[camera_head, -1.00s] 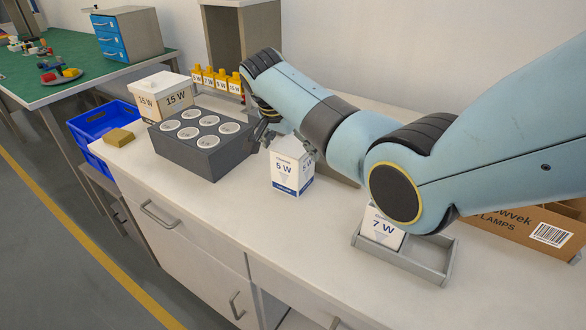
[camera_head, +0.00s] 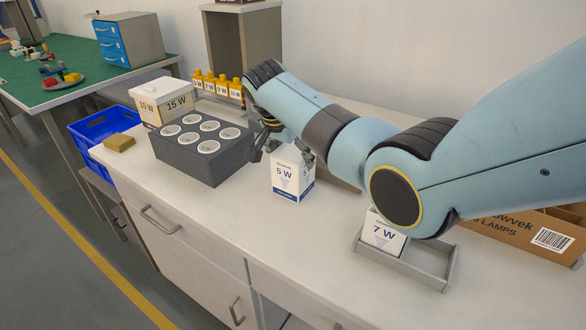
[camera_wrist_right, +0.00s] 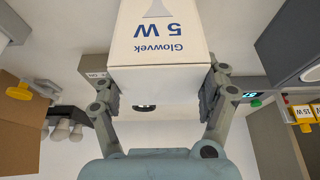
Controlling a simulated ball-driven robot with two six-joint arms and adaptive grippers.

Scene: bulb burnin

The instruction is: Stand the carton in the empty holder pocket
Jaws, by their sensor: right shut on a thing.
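The white 5 W carton (camera_head: 288,180) is upright over the white counter, left of the holder. I cannot tell whether its base touches the counter. My right gripper (camera_head: 285,151) is shut on its upper part. In the right wrist view the carton (camera_wrist_right: 160,45) sits between the two fingers (camera_wrist_right: 163,88), one against each side. The grey holder (camera_head: 428,272) lies on the counter at the right. Its left pocket holds a 7 W carton (camera_head: 381,234), and its right pocket is empty. My right arm covers part of the holder's back. My left gripper is out of view.
A dark grey block with several round white sockets (camera_head: 200,165) stands left of the carton. Behind it are a 15 W box (camera_head: 165,101) and yellow labelled pieces (camera_head: 222,86). The counter between carton and holder is clear.

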